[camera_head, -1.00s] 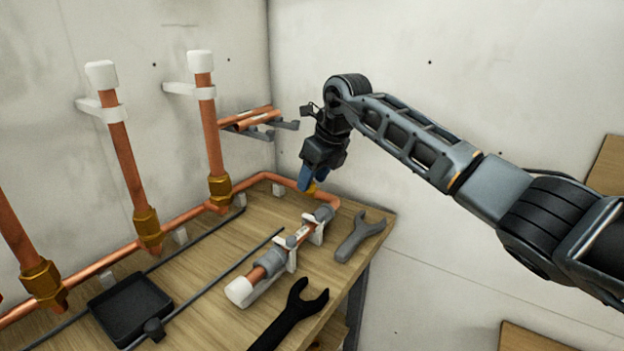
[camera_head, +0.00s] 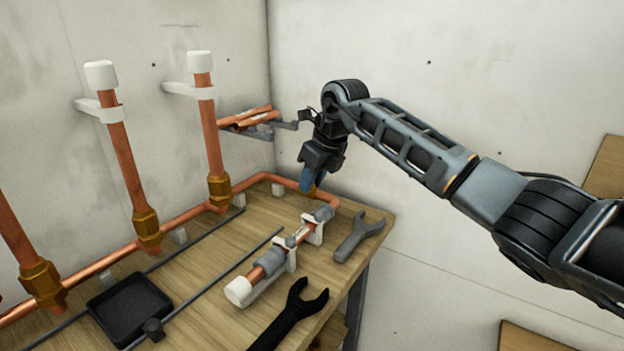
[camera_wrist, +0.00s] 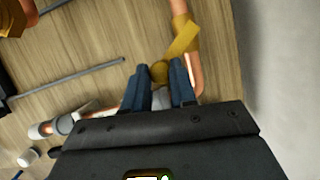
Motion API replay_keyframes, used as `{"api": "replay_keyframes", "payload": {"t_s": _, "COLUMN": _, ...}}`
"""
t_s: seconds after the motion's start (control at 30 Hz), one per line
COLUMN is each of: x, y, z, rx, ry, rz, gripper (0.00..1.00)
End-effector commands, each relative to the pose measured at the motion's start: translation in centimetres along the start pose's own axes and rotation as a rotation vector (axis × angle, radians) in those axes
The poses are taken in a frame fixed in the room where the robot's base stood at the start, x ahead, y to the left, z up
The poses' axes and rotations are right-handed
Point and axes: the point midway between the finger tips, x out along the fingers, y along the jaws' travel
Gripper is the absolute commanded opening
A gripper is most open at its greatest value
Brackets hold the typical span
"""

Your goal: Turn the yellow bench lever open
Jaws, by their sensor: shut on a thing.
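The yellow bench lever (camera_wrist: 183,40) shows in the wrist view as a flat bar by a copper pipe, with a round yellow knob (camera_wrist: 159,72) at its near end. My gripper (camera_wrist: 160,82) has one blue finger on each side of the knob and is shut on it. In the head view, my gripper (camera_head: 309,187) points down at the bench's far right corner, over the copper pipe bend. Only a small yellow patch (camera_head: 314,192) shows there, and the fingers hide most of the lever.
The wooden bench (camera_head: 215,265) carries a clamped copper pipe (camera_head: 270,262), a grey wrench (camera_head: 358,238), a black wrench (camera_head: 290,317) and a black tray (camera_head: 130,306). Upright copper pipes with brass fittings stand at left. A pipe rack (camera_head: 250,121) is on the wall behind.

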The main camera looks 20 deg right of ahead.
Motion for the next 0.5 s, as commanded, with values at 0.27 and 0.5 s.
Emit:
{"api": "replay_keyframes", "payload": {"t_s": 0.27, "x": -0.1, "y": -0.2, "z": -0.1, "rx": -0.029, "ry": 0.0, "rz": 0.011, "gripper": 0.0}}
{"api": "replay_keyframes", "payload": {"t_s": 0.5, "x": -0.4, "y": -1.0, "z": -0.5, "rx": -0.145, "ry": 0.001, "rz": 0.059, "gripper": 0.0}}
